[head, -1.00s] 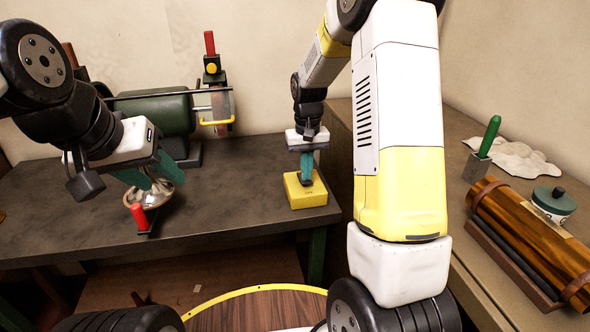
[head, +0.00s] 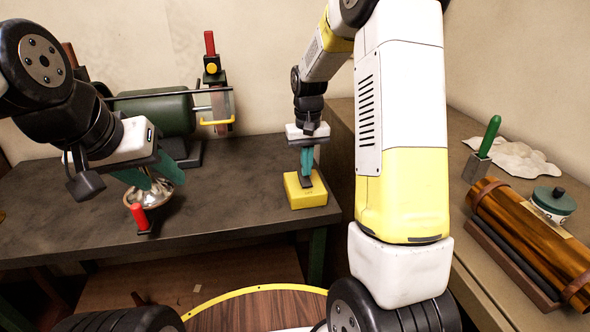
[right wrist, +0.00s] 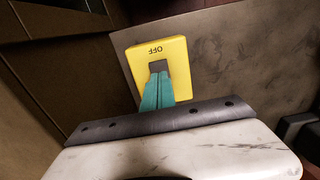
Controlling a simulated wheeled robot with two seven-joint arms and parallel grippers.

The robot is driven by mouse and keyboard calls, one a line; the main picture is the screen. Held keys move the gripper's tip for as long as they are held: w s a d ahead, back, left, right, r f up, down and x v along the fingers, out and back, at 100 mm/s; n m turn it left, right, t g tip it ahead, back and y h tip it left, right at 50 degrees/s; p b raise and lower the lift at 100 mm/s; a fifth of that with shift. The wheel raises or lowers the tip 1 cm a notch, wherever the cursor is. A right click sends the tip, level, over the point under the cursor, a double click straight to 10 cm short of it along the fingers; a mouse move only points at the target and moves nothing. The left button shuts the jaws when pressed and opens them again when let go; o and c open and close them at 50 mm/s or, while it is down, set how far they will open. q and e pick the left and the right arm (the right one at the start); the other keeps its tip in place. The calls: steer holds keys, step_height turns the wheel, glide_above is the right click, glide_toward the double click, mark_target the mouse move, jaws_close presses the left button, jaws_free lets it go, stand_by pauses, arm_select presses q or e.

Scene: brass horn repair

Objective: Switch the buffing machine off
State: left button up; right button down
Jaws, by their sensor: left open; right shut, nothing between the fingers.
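The yellow switch box (head: 306,197) of the buffing machine stands on the dark bench near its right end. In the right wrist view the box (right wrist: 181,83) shows the word OFF by a dark switch lever (right wrist: 158,67). My right gripper (head: 306,173) is shut and points down at the lever; its teal fingertips are at or very near it and partly hide it. Whether they touch, I cannot tell. The green buffing machine (head: 165,113) stands at the back of the bench. My left gripper (head: 150,190) is open, over a shiny metal piece (head: 150,194).
A red-handled thing (head: 139,216) lies at the bench's front by the metal piece.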

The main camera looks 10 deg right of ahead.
mark_target(306, 182)
step_height(306, 182, up, 5)
steer(key=shift+f, duration=0.2)
stand_by(0.3)
steer(key=s+r+t+y, duration=0.1)
steer(key=s+r+t, duration=0.2)
steer(key=s+r, duration=0.85)
steer(key=s+a+r+t+y, duration=0.1)
steer(key=s+a+t, duration=0.1)
steer(key=s, duration=1)
steer(key=shift+s+r+t, duration=0.15)
steer(key=shift+s+t, duration=0.25)
steer(key=shift+t, duration=0.2)
steer(key=shift+a, duration=0.1)
